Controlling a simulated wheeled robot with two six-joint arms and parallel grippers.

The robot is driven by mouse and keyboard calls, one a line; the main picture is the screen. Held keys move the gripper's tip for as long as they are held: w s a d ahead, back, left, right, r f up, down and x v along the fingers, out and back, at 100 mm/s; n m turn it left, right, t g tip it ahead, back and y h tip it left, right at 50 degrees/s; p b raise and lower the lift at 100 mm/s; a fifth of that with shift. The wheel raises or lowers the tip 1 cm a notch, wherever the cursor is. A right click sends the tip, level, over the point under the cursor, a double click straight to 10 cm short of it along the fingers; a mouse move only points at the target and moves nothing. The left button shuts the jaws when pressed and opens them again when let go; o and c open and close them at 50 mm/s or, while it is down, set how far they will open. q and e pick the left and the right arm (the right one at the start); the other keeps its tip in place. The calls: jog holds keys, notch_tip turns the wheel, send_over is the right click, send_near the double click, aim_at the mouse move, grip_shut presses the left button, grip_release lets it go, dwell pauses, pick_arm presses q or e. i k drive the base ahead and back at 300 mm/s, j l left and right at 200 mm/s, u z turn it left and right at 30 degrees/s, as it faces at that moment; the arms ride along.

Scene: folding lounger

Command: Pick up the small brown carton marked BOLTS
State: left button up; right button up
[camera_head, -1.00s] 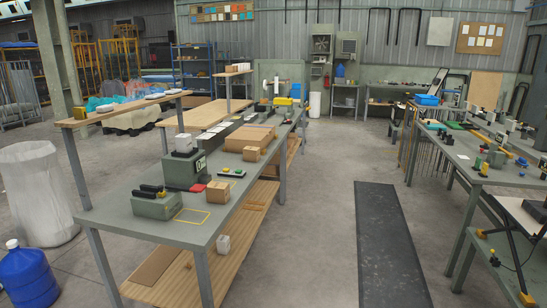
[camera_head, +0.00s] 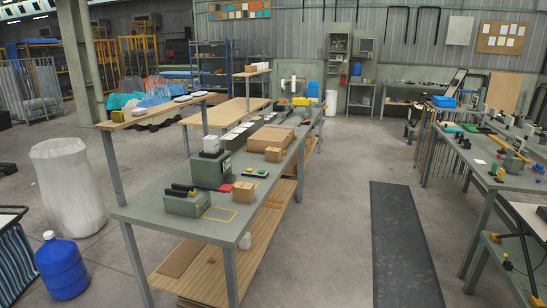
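A small brown carton (camera_head: 245,191) sits on the grey-green workbench (camera_head: 170,172), near its front end and beside a yellow outlined rectangle. A second small brown carton (camera_head: 273,154) stands farther back, close to the bench's right edge. A larger, flatter brown box (camera_head: 270,138) lies behind it. No lettering is readable on any of them, so I cannot tell which is marked BOLTS. Neither of my grippers is in view.
A green-grey block with black handles (camera_head: 186,201) and a green machine (camera_head: 210,169) stand left of the nearer carton. A blue water bottle (camera_head: 61,267) and a wrapped bin (camera_head: 68,185) stand left. A dark mat (camera_head: 404,245) lies on open floor right.

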aim_at(274, 155)
jog(key=i+l+z, duration=0.15)
jog(key=i+z, duration=0.15)
jog(key=i, duration=0.35)
jog(key=i+z, duration=0.3)
jog(key=i, duration=0.4)
jog(key=i+z, duration=0.1)
jog(key=i, duration=1.6)
jog(key=i+u, duration=0.45)
jog(key=i+l+u, duration=0.25)
jog(key=i+u, duration=0.2)
jog(key=i+l+u, duration=0.45)
jog(key=i, duration=0.15)
